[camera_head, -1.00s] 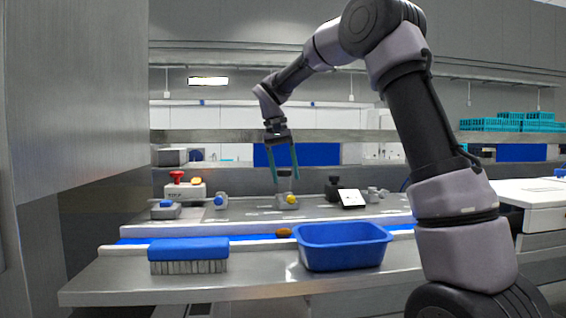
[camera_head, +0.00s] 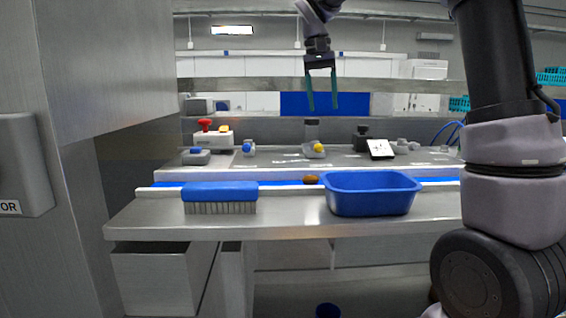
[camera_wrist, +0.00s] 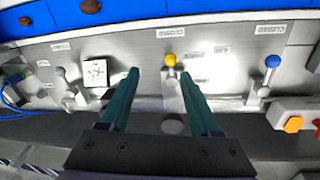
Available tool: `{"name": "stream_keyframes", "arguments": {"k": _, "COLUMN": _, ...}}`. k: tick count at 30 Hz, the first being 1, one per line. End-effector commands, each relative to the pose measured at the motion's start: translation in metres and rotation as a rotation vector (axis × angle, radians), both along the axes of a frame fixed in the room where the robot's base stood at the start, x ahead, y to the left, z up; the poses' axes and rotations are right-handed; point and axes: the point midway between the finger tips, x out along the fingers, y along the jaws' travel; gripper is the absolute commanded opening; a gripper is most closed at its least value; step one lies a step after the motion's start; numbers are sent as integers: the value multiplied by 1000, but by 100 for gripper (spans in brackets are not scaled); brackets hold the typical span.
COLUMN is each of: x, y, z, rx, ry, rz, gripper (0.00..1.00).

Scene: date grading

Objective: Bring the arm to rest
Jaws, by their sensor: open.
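My gripper (camera_head: 322,92) hangs in the air above the work counter with its two teal fingers pointing down. It is open and nothing is between the fingers. In the wrist view, my gripper (camera_wrist: 160,92) shows its fingers apart, with the panel of levers beyond them. A yellow-knobbed lever (camera_wrist: 170,62) appears between the fingertips in that view, and the gripper looks clear of it in the head view.
A blue bin (camera_head: 370,205) and a blue brush (camera_head: 220,192) stand on the steel counter (camera_head: 280,222). A brown date (camera_head: 311,180) lies on the blue belt (camera_head: 285,183). A red button box (camera_head: 212,136) and several levers stand behind. A shelf (camera_head: 400,86) runs behind my gripper.

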Motion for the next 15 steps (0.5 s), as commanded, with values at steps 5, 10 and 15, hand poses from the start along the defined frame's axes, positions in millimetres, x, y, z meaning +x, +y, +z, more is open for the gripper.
{"name": "stream_keyframes", "arguments": {"k": 5, "x": -62, "y": -39, "z": 15, "rx": 94, "ry": -115, "rz": 6, "gripper": 64}}
{"name": "stream_keyframes", "arguments": {"k": 10, "x": -120, "y": -66, "z": 11, "rx": 185, "ry": -242, "rz": -9, "gripper": 64}}
{"name": "stream_keyframes", "arguments": {"k": 15, "x": -174, "y": -85, "z": -6, "rx": 267, "ry": -386, "rz": -46, "gripper": 64}}
